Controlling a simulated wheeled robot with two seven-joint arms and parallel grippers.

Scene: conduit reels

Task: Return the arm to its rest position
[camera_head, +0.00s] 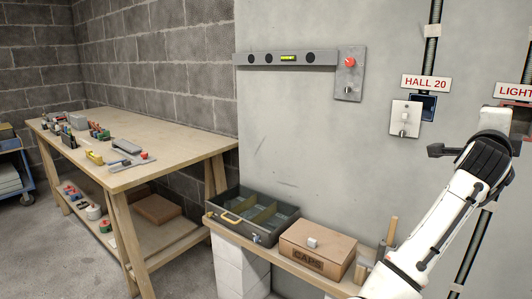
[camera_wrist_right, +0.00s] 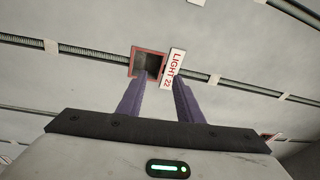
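My right arm (camera_head: 440,225) rises from the lower right of the head view, white with a black joint, and its hand end is raised in front of the wall near the LIGHT sign (camera_head: 514,91). In the right wrist view my right gripper (camera_wrist_right: 161,80) shows two purple fingers standing apart with nothing between them. Beyond the fingertips are a red-framed wall box (camera_wrist_right: 149,64) and the LIGHT 22 sign (camera_wrist_right: 173,69). I cannot tell the distance from the fingers to the box. My left arm and gripper are not in view.
A shelf holds a compartment toolbox (camera_head: 252,214) and a CAPS carton (camera_head: 318,249). A HALL 20 sign (camera_head: 426,82) hangs above a dark wall box (camera_head: 424,106) and a cover plate (camera_head: 405,119). A workbench (camera_head: 180,158) with small parts stands left; floor before it is clear.

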